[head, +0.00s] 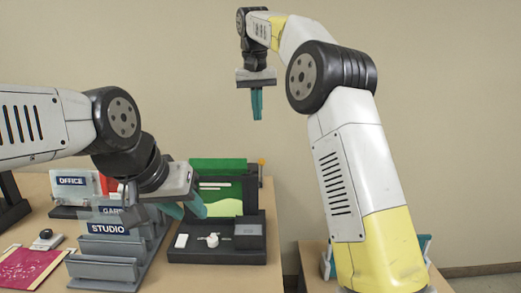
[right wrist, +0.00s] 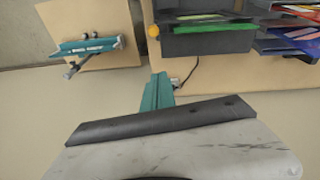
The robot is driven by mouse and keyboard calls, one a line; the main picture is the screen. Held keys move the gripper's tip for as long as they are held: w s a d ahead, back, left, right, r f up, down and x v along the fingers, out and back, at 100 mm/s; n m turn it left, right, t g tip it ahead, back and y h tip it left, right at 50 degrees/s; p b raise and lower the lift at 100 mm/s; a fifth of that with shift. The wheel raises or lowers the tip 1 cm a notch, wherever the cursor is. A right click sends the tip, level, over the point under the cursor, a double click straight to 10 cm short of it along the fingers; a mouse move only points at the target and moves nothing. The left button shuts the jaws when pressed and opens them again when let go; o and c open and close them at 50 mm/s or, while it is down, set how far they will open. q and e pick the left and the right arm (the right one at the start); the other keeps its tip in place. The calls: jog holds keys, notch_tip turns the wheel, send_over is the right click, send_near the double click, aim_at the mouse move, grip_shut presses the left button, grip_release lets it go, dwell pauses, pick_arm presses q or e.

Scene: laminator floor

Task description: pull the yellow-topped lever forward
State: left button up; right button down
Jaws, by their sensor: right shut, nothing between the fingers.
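The yellow-topped lever (head: 262,163) stands upright at the right rear of the dark machine (head: 218,252) on the table. In the right wrist view, its yellow knob (right wrist: 153,31) shows beside the machine's dark body (right wrist: 208,42); the shaft is hard to see there. My right gripper (head: 256,118) is shut and empty, pointing down, above the lever in the head view. Its teal fingers (right wrist: 157,88) are together in the right wrist view, apart from the knob. My left gripper (head: 187,212) is open in front of the machine's left side, with its teal fingers apart.
A red patterned sheet (head: 30,266) lies at front left. A teal-edged device (right wrist: 88,46) sits on a separate small table (right wrist: 97,15). A dark cable (right wrist: 190,72) runs near the table edge.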

notch_tip(320, 180, down, 12)
jog(key=s, duration=0.2)
jog(key=shift+d+r, duration=0.25)
jog(key=shift+d, duration=0.2)
dwell(0.4)
